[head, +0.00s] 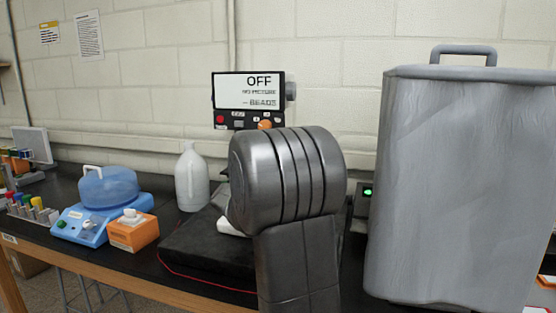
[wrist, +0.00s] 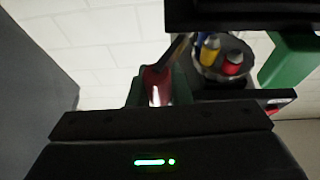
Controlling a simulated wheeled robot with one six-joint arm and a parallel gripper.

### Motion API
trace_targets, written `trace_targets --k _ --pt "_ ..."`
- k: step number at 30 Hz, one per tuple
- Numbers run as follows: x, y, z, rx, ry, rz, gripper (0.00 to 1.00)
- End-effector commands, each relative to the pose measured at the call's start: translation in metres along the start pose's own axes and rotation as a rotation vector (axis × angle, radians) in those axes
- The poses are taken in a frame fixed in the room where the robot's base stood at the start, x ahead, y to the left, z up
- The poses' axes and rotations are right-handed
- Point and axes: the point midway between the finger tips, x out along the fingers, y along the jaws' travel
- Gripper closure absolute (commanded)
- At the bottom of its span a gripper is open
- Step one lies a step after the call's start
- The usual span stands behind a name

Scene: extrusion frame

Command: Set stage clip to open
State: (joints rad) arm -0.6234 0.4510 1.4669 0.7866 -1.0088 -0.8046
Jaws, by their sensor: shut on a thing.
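The stage clip seems to be the small red piece (wrist: 154,78) in the wrist view; its exact shape and position are hard to tell. My gripper (wrist: 160,92) has its green fingers close on both sides of this piece and is shut on it. Just right of it is a microscope's round nosepiece with a yellow-banded objective (wrist: 209,50) and a red-banded objective (wrist: 232,63). In the head view my own grey arm hides the gripper, the clip and most of the microscope. The screen (head: 249,91) above reads "OFF", with smaller text that includes "BEADS".
A large grey cover with a handle (head: 455,180) stands close on the right. A white jug (head: 191,180), an orange box (head: 133,232), a blue device (head: 100,205) and a tube rack (head: 35,211) stand to the left. A black mat (head: 190,250) with a red edge lies in front.

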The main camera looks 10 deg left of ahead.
Motion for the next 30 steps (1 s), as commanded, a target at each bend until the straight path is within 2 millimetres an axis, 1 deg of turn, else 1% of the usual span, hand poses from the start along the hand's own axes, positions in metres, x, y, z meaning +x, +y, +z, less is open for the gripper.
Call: trace_targets --k 1,17,18,20,21,30 --pt "0.0007 -0.0006 -0.0026 -0.002 0.004 0.010 1.00" --pt "0.0000 -0.0008 -0.0025 -0.011 0.006 0.031 1.00" --pt "0.0000 -0.0007 -0.0025 -0.011 0.006 0.031 0.76" --pt "0.0000 -0.0008 -0.0024 -0.011 0.005 0.031 0.65" --pt "-0.0001 -0.0007 -0.0022 -0.011 0.005 0.031 0.60" --pt "-0.0023 -0.0009 -0.0009 -0.012 0.003 0.030 0.60"
